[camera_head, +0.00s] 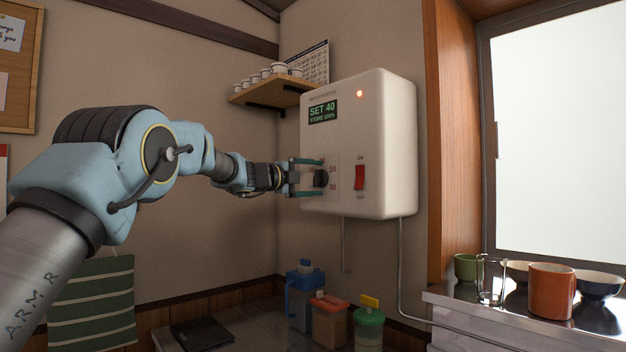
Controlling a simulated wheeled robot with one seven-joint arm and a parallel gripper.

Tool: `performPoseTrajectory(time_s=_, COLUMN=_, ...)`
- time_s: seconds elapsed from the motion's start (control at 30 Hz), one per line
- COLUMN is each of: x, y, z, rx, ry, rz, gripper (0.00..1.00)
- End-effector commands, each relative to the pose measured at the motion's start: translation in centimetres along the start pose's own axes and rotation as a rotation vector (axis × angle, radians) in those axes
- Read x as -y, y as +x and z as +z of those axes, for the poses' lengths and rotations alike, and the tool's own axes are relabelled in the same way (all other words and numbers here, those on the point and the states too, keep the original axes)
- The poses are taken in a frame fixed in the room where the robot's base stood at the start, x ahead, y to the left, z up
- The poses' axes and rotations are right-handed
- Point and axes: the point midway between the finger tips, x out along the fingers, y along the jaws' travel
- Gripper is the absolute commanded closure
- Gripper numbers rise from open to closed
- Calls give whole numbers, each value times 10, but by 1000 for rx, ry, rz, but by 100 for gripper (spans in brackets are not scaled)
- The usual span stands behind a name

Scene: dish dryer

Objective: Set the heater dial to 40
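The white heater (395,140) hangs on the wall at the right of centre. Its green display (323,112) reads SET 40, with a smaller line that seems to read STORE 100%. The dark round dial (320,178) is on the lower left of its front, with small red numbers to its right. My gripper (311,177) reaches in from the left. Its teal fingers are wide apart, one above and one below the dial, with gaps visible between them and it. I cannot tell how far their tips are from the front panel. The dial's pointer mark is not readable.
A wooden shelf with cups (272,90) is up left. Containers (329,318) stand below. A counter (480,318) with cups and bowls is at the lower right.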

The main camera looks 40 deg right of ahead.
Motion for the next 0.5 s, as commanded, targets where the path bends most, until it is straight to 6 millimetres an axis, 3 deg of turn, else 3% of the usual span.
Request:
performPoseTrajectory(time_s=0.27, x=-1, y=-3, z=1, rx=2, ry=0, rz=2, gripper=7)
performPoseTrajectory(time_s=0.5, x=-4, y=-36, z=1, rx=3, ry=2, rz=1, gripper=7)
